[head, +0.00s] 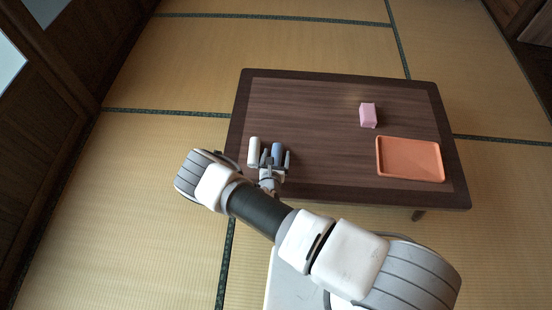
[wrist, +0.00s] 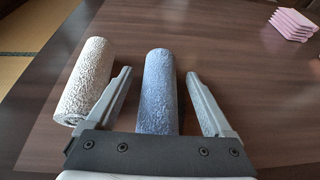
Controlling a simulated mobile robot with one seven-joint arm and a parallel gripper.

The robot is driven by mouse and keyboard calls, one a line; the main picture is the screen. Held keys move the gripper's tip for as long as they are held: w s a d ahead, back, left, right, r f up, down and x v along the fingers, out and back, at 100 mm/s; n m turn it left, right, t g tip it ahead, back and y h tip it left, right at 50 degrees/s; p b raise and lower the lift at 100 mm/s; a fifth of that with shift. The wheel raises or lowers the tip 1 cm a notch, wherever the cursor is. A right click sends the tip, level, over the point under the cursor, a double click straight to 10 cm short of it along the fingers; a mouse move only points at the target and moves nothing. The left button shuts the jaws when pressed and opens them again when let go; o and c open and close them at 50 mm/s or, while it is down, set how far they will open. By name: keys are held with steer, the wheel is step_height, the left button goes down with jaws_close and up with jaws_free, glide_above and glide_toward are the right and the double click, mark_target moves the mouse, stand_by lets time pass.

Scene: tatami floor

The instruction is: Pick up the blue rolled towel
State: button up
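The blue rolled towel (wrist: 160,88) lies on the dark wooden table (head: 320,150), near its left front part. It also shows in the head view (head: 277,150). My gripper (wrist: 162,85) is open, with one finger on each side of the blue towel. A gap shows between the towel and each finger in the wrist view, wider on the right. The near end of the towel is hidden behind the gripper's palm. I cannot tell how high the fingers are above the table.
A white rolled towel (wrist: 88,82) lies just left of my left finger, close to it; it also shows in the head view (head: 254,151). A pink folded stack (head: 368,115) and an orange tray (head: 410,160) are on the table's right side. The table's middle is clear.

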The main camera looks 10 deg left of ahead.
jaws_close()
steer(key=shift+r, duration=0.1)
